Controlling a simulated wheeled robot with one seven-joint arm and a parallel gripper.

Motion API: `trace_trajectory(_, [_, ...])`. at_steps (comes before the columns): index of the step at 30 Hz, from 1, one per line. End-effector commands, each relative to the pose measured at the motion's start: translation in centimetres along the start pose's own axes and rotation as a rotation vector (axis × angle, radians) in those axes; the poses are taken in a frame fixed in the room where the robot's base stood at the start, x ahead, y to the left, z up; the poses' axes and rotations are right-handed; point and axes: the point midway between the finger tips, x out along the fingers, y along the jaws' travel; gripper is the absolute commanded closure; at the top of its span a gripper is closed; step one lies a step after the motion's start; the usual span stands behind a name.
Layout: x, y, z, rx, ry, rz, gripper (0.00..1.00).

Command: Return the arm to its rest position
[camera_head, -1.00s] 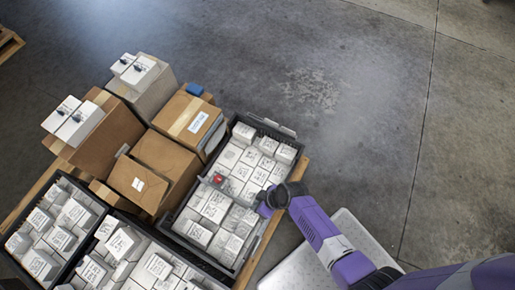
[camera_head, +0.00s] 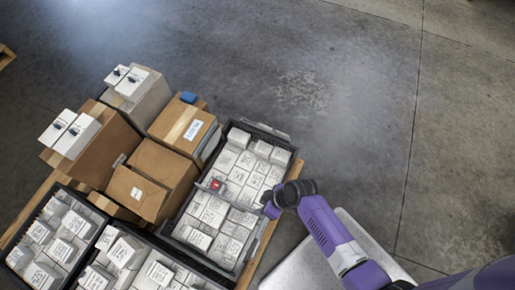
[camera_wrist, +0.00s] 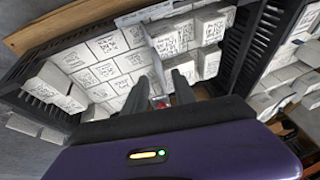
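My arm reaches in from the lower right in the head view. My gripper (camera_head: 266,208) is over the right edge of a black crate (camera_head: 286,150) filled with white labelled boxes. In the wrist view, my gripper (camera_wrist: 161,90) shows two dark fingers standing apart, with no box held between them. A small red item (camera_head: 215,184) lies among the white boxes in the head view, left of my gripper. A bit of red (camera_wrist: 160,102) also shows between the fingers in the wrist view, partly hidden by the gripper body.
Cardboard boxes (camera_head: 150,170) are stacked left of the crate, some topped with white boxes (camera_head: 78,136). More crates of white boxes (camera_head: 45,235) stand at the lower left. A wooden pallet edge (camera_head: 262,250) runs along the right. Concrete floor (camera_head: 350,120) is open beyond.

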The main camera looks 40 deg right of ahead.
Motion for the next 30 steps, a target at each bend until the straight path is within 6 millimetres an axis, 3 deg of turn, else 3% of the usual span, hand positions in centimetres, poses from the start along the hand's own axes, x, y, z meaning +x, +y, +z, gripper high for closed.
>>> trace_trajectory(4, [-0.8,0.0,0.0,-0.001,-0.001,0.0,0.67])
trace_trajectory(23, [-0.8,0.2,-0.1,0.023,0.005,0.006,0.67])
trace_trajectory(26, [-1.1,1.8,-1.4,0.08,0.054,0.067,0.67])
trace_trajectory(30, [-3.7,5.3,-5.0,0.158,0.185,0.207,0.67])
